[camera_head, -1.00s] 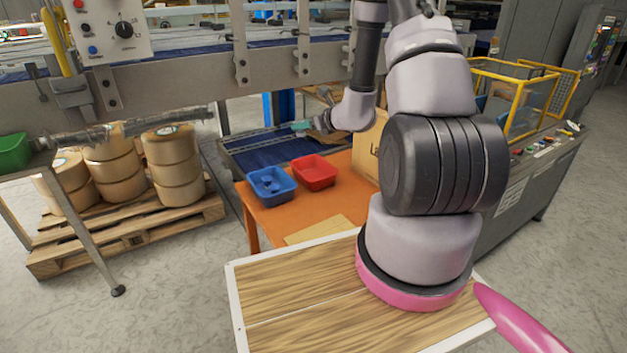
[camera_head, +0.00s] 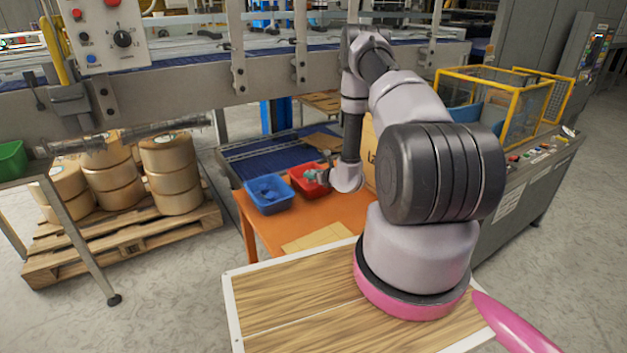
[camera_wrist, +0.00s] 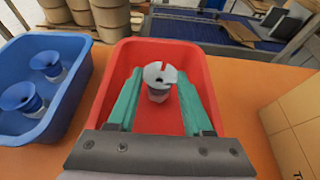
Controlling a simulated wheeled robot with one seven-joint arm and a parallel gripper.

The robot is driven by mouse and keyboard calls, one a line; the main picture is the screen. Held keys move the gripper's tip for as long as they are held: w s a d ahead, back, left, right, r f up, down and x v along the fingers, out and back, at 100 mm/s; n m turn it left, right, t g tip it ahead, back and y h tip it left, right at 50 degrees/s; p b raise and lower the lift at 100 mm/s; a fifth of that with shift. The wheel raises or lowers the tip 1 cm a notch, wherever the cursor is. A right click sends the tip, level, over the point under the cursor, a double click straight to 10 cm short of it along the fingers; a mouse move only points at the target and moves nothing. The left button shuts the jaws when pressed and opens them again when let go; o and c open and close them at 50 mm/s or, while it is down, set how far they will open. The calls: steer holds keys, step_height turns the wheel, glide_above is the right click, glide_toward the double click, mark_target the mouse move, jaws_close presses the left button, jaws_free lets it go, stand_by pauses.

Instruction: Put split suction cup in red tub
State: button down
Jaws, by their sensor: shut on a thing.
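The split suction cup (camera_wrist: 158,92) is pale grey with a dark slit in its rim. My gripper (camera_wrist: 159,84), with teal fingers, is shut on it in the wrist view. The cup and fingertips are over the inside of the red tub (camera_wrist: 119,72), with the tub's red floor around them. I cannot tell how high the cup is above that floor. In the head view my gripper (camera_head: 312,177) is at the red tub (camera_head: 308,192), partly covering it, and the cup is too small to make out.
A blue tub (camera_wrist: 75,111) holding blue suction cups stands just left of the red tub on the orange table (camera_head: 340,212). A cardboard box (camera_wrist: 292,125) stands close on the right. A blue conveyor (camera_head: 262,155) lies behind.

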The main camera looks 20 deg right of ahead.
steer(key=shift+f, duration=1.05)
steer(key=shift+f, duration=0.2)
steer(key=shift+c, duration=1.5)
jaws_free()
steer(key=shift+r, duration=0.1)
